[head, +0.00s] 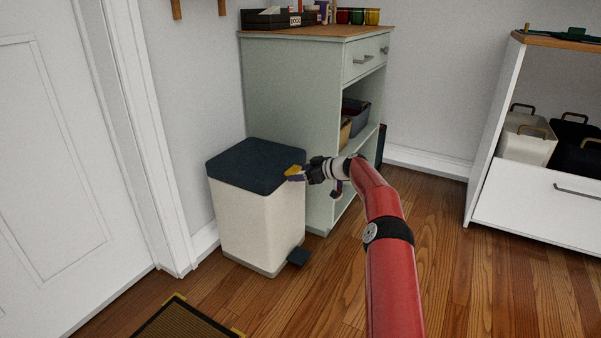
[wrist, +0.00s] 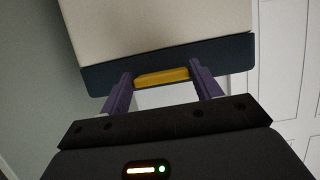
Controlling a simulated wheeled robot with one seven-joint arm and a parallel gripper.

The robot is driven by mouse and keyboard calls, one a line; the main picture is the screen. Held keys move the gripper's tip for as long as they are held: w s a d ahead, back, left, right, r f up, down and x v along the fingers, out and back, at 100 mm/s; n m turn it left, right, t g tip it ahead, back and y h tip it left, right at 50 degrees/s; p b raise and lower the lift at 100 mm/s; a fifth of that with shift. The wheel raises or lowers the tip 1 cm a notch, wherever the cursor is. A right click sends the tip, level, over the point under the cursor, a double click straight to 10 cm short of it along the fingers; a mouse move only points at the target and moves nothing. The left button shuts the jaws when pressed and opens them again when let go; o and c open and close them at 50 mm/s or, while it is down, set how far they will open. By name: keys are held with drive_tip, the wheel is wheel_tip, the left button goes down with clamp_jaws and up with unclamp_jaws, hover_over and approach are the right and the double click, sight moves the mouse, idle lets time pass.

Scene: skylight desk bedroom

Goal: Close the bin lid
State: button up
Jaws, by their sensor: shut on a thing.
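The bin (head: 258,225) is a cream box with a dark blue-grey lid (head: 255,164), standing on the floor by the green cabinet. The lid lies flat across the bin's top; I cannot tell whether a thin gap is left. A yellow tab (head: 293,170) sticks out from the lid's right edge. My gripper (head: 296,174) is at that edge, shut on the tab. In the wrist view the yellow tab (wrist: 162,76) sits between my two purple fingers, with the lid's dark edge (wrist: 225,57) and the cream bin body (wrist: 150,30) beyond.
A dark pedal (head: 298,256) sits low at the bin's front. The green cabinet (head: 290,90) stands right behind the bin. A door (head: 60,150) is at left, and a mat (head: 185,320) lies in front. The wooden floor (head: 450,250) at right is clear up to a white shelf unit (head: 535,205).

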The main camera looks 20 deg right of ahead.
wheel_tip(320, 180, down, 2)
drive_tip(key=shift+s, duration=0.15)
drive_tip(key=o, duration=1.3)
drive_tip(key=shift+o, duration=0.5)
drive_tip(key=shift+r, duration=0.25)
drive_tip(key=v, duration=0.7)
drive_tip(key=shift+d, duration=0.25)
drive_tip(key=shift+s+r, duration=0.1)
drive_tip(key=shift+r, duration=0.1)
